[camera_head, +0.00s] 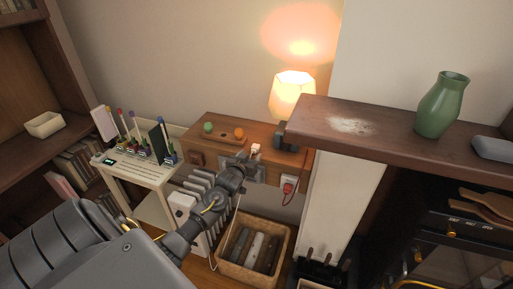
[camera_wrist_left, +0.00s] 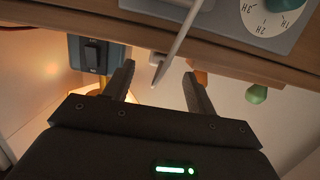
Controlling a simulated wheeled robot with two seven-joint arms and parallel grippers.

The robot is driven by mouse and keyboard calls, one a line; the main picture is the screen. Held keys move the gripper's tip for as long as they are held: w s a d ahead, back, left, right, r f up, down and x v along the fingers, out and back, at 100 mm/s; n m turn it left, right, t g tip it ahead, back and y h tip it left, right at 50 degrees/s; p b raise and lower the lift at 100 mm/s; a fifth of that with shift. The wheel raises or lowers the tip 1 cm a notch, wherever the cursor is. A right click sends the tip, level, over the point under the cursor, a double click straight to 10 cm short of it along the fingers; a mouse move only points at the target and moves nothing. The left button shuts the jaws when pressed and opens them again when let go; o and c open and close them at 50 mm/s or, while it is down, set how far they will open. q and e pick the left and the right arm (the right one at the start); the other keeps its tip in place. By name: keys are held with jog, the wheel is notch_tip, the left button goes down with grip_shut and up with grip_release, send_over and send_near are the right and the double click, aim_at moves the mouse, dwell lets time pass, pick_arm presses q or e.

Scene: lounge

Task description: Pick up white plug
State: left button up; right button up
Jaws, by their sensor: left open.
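A small white piece that looks like the white plug (camera_head: 256,148) shows just beyond my left gripper, by the wooden cabinet's top. My left gripper (camera_head: 246,168) reaches in from the lower left to the cabinet front. In the left wrist view its two fingers (camera_wrist_left: 159,88) are spread, with a thin white cable-like piece (camera_wrist_left: 172,55) between them in the picture. I cannot tell whether they touch it. My right gripper is not in view.
A red plug (camera_head: 288,187) sits in a white socket right of the gripper. A lit lamp (camera_head: 292,95) and a wooden tray (camera_head: 224,138) stand on the cabinet. A basket (camera_head: 282,255) is below. A dark shelf (camera_head: 390,141) with a green vase (camera_head: 441,104) juts in at right.

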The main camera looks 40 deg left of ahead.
aim_at(253, 150)
pick_arm(q)
jog(key=shift+w+a+r, duration=0.1)
jog(key=shift+w+a, duration=0.1)
jog(key=shift+w, duration=0.25)
jog(key=x, duration=0.4)
jog(key=shift+w+p, duration=0.2)
jog(key=shift+p, duration=0.1)
jog(key=c, duration=1.1)
jog(key=shift+o, duration=0.2)
jog(key=shift+r, duration=0.55)
jog(key=s+d+r+b, duration=0.1)
jog(key=s+d+r, duration=0.5)
jog(key=s+r, duration=0.5)
jog(key=shift+s+d+r, duration=0.2)
jog(key=shift+s+r, duration=0.2)
jog(key=shift+s, duration=0.4)
